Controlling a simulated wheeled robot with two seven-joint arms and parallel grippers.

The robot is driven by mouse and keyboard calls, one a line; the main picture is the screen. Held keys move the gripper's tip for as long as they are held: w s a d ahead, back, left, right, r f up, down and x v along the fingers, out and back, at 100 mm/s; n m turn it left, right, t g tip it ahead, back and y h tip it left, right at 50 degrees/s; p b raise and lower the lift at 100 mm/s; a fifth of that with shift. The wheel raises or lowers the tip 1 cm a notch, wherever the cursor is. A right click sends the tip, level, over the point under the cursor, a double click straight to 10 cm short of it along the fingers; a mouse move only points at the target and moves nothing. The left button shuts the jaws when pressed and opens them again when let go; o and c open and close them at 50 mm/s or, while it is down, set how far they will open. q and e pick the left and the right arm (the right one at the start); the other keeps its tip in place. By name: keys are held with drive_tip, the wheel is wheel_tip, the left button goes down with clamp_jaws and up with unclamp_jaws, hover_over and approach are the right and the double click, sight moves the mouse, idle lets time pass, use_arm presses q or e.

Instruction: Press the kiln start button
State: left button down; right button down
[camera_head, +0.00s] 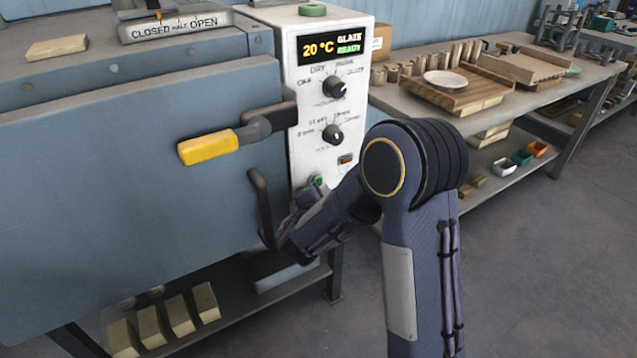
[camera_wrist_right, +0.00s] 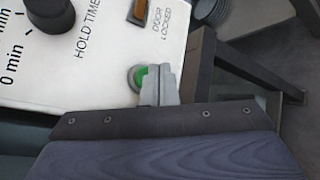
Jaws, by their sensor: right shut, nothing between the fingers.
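The kiln control panel (camera_head: 325,100) is white, and its display (camera_head: 330,46) reads 20 °C, GLAZE, READY. The green start button (camera_head: 317,180) is low on the panel, and it also shows in the wrist view (camera_wrist_right: 141,78), partly hidden by my fingers. My right gripper (camera_head: 308,193) is shut and empty. In the wrist view its fingertips (camera_wrist_right: 159,72) overlap the right part of the button; I cannot tell whether they touch it. My left gripper is not in view.
The blue kiln door (camera_head: 120,180) has a yellow-gripped lever (camera_head: 208,147) and a dark handle (camera_head: 261,205) left of my gripper. Two black knobs (camera_head: 334,87) sit above the button. A DOOR LOCKED lamp (camera_wrist_right: 138,11) is nearby. A workbench (camera_head: 425,108) stands right.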

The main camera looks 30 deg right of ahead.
idle(0.4)
drive_tip(key=shift+w+b, duration=0.4)
drive_tip(key=shift+w+a+b, duration=0.1)
drive_tip(key=shift+w+b, duration=0.2)
drive_tip(key=shift+w, duration=0.25)
idle(1.1)
drive_tip(key=shift+s+b, duration=0.45)
drive_tip(key=shift+s, duration=0.45)
